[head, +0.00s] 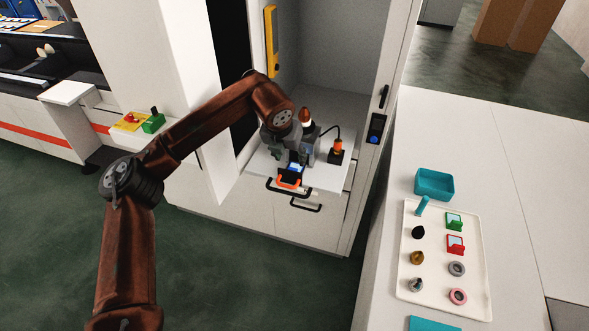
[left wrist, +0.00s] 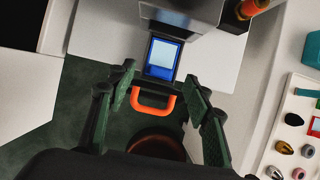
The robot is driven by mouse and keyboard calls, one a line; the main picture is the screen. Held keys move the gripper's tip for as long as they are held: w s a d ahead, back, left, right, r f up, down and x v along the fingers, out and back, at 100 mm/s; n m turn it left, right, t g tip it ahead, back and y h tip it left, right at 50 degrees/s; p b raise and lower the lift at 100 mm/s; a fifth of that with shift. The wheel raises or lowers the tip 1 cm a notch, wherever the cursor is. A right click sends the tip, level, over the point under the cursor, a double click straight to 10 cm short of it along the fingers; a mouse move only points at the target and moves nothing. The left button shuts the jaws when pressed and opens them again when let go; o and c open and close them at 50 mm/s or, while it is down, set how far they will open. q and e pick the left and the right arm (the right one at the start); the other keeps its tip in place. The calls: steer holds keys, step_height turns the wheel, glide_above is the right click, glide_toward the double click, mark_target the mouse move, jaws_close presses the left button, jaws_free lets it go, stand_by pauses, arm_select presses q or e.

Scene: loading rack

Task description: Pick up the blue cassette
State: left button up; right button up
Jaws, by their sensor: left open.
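The blue cassette (left wrist: 164,56), a blue frame with a pale window, lies at the front of the grey device on the white shelf. In the head view the blue cassette (head: 296,167) is small and partly covered by my gripper. An orange handle (left wrist: 152,108) is just in front of it; the handle also shows in the head view (head: 289,182). My left gripper (left wrist: 160,74) is open, its green-padded fingers spread to either side of the handle, with nothing held. In the head view my left gripper (head: 291,160) is above the shelf. My right gripper is not in view.
The grey device (left wrist: 190,14) stands close beyond the cassette. An orange-topped part (head: 337,147) with a cable is to its right. Cabinet walls flank the white shelf (head: 330,178). A tray (head: 427,276) with green and red cassettes and several rings lies on the right counter.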

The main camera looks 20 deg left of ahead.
mark_target(293, 168)
arm_select(q)
steer(key=shift+x, duration=1.05)
steer(key=x, duration=0.4)
steer(key=shift+s+d+f+b, duration=0.15)
steer(key=shift+s+d+b, duration=0.15)
steer(key=shift+s, duration=0.1)
steer(key=shift+a, duration=0.1)
steer(key=shift+c, duration=1.3)
steer(key=c, duration=0.9)
steer(key=shift+o, duration=0.2)
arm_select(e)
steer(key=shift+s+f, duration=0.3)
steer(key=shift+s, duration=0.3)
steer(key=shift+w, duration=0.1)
